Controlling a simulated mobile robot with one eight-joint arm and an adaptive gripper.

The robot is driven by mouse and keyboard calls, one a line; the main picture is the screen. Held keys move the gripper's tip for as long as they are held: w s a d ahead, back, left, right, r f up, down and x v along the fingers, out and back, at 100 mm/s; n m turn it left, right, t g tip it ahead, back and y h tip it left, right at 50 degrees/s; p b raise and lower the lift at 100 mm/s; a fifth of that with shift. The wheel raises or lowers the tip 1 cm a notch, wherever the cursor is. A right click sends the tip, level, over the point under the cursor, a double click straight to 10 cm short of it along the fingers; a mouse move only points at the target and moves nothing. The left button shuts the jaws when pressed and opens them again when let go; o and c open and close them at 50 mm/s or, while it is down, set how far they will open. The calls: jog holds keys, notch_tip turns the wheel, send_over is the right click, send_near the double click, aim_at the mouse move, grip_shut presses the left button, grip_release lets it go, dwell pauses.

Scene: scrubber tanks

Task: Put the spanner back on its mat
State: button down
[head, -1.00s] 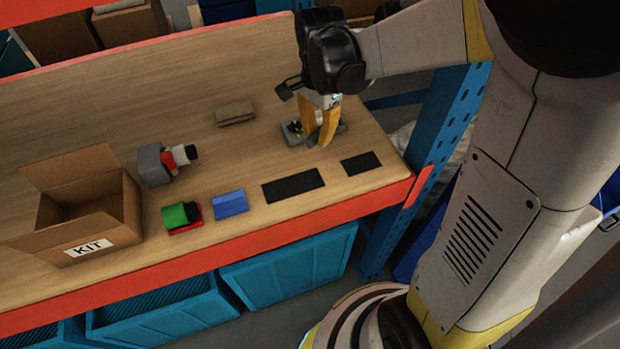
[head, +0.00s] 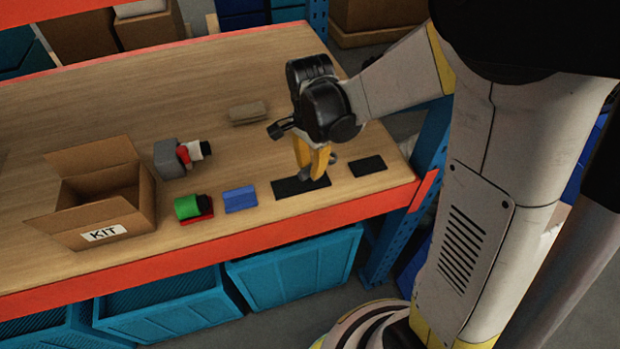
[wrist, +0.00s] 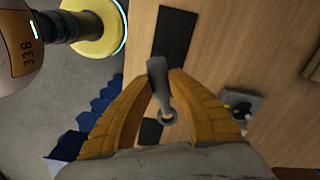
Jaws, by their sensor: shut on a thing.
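My gripper (head: 317,174) is shut on a grey metal spanner (wrist: 160,88), with the orange fingers pinching its shaft. In the wrist view the gripper tips (wrist: 163,77) close on it, and its ring end points down toward the palm. In the head view the fingers hide most of the spanner. A long black mat (head: 287,189) lies by the table's front edge, left of and partly behind the fingers; it also shows in the wrist view (wrist: 174,32). A smaller black mat (head: 367,166) lies to the right. I cannot tell how high the spanner is.
A blue pad (head: 240,200), a green roll (head: 187,207), a grey and red part (head: 180,155) and an open KIT box (head: 130,215) stand to the left. A brown block (head: 249,112) lies farther back. A grey plate (wrist: 240,103) with small parts shows in the wrist view.

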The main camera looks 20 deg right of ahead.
aim_at(310, 184)
jog(key=shift+f+b, duration=0.7)
jog(key=shift+f, duration=1.35)
jog(key=shift+f, duration=0.15)
jog(key=c, duration=1.4)
grip_release()
jog(key=shift+o, duration=0.2)
